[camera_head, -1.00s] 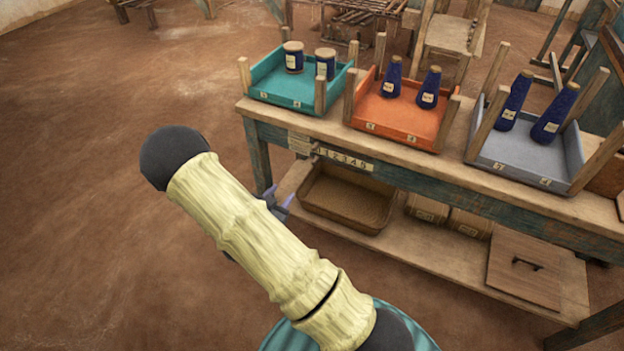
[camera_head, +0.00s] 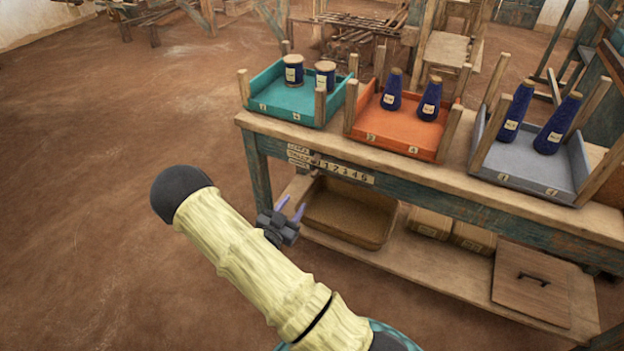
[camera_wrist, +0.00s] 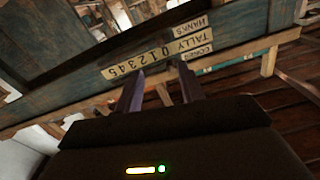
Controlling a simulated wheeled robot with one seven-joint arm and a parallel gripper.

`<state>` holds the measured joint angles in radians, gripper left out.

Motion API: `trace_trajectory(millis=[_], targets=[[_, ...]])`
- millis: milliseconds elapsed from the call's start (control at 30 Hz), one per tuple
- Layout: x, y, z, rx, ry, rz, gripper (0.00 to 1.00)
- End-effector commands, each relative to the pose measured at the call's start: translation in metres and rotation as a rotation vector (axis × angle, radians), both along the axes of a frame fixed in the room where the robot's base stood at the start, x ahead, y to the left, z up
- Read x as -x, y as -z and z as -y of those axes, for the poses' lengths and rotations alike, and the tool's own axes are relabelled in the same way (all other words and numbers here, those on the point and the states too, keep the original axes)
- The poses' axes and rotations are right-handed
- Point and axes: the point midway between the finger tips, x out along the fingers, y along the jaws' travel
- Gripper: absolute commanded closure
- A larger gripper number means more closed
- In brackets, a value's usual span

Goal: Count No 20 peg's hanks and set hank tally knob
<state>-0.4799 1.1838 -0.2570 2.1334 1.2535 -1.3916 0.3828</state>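The tally strip (camera_head: 345,173), a pale band with the digits 0 to 5, is fixed on the bench's front edge. In the wrist view the tally strip (camera_wrist: 160,58) appears upside down, with a "TALLY" label and a "HANKS" label beside it. A small dark shape shows at the strip near my fingertips; I cannot tell whether it is the knob. My gripper (camera_head: 292,209) is just below and in front of the strip. In the wrist view my gripper (camera_wrist: 160,78) has its fingers apart with nothing between them. I make out no peg or hanks marked No 20.
On the bench (camera_head: 450,179) stand a teal tray (camera_head: 285,112) and an orange tray (camera_head: 390,140), each with two blue yarn packages, and a grey tray (camera_head: 530,178) with two blue cones.

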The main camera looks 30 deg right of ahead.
Motion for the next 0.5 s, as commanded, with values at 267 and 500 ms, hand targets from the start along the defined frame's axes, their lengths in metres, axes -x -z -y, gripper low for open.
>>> trace_trajectory(millis=[267, 500], targets=[[-0.030, 0.001, 0.040, 0.001, 0.001, 0.001, 0.61], [-0.056, 0.001, 0.074, 0.001, 0.002, 0.000, 0.61]])
